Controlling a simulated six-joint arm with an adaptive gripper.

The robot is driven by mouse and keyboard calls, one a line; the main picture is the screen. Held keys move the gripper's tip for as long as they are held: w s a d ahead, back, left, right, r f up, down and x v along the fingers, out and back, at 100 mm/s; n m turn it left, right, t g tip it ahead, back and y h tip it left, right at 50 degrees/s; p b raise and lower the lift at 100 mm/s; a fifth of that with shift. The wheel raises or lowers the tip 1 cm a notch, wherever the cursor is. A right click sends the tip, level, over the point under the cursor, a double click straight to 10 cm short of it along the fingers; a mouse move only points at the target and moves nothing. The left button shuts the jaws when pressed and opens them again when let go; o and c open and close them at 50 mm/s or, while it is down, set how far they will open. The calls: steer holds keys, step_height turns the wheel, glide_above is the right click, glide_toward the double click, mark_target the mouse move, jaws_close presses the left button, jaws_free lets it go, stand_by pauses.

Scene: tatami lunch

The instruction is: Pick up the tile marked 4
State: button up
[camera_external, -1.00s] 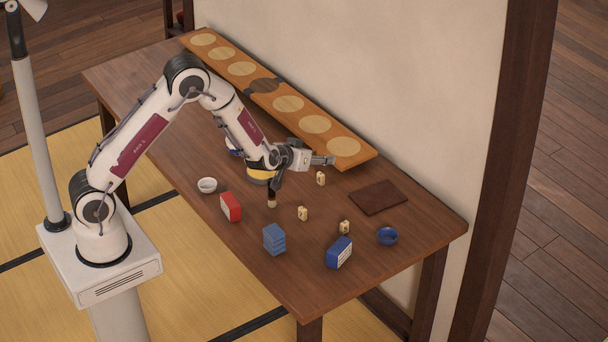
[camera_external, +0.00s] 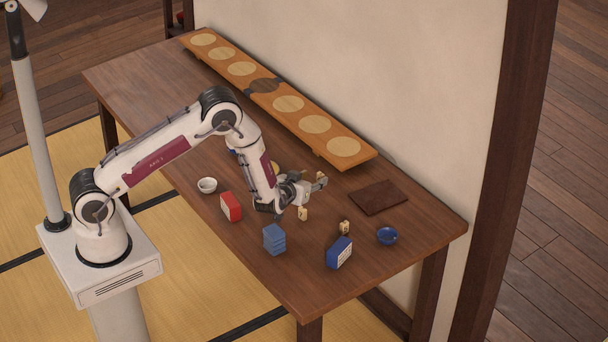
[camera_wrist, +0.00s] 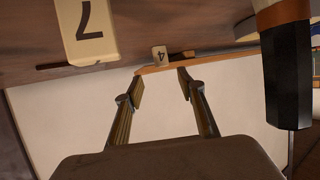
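The tile marked 4 (camera_wrist: 160,55) is small, cream and upside down in the wrist view, ahead of and between my fingertips. My gripper (camera_wrist: 161,82) is open and empty, with a gap between its fingers. In the external view my gripper (camera_external: 314,184) is low over the table, pointing toward the wall side. The tile marked 7 (camera_wrist: 88,32) is large and close at upper left in the wrist view.
A dark bottle-like object (camera_wrist: 288,75) stands close at right in the wrist view. A long board (camera_external: 225,62) lies along the wall.

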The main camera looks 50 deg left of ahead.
mark_target(320, 174)
steer(key=shift+w, duration=0.15)
steer(key=shift+x, duration=1.2)
steer(key=shift+f, duration=0.1)
steer(key=shift+a+x, duration=0.25)
steer(key=shift+x, duration=2.3)
steer(key=shift+c, duration=0.4)
steer(key=c, duration=0.7)
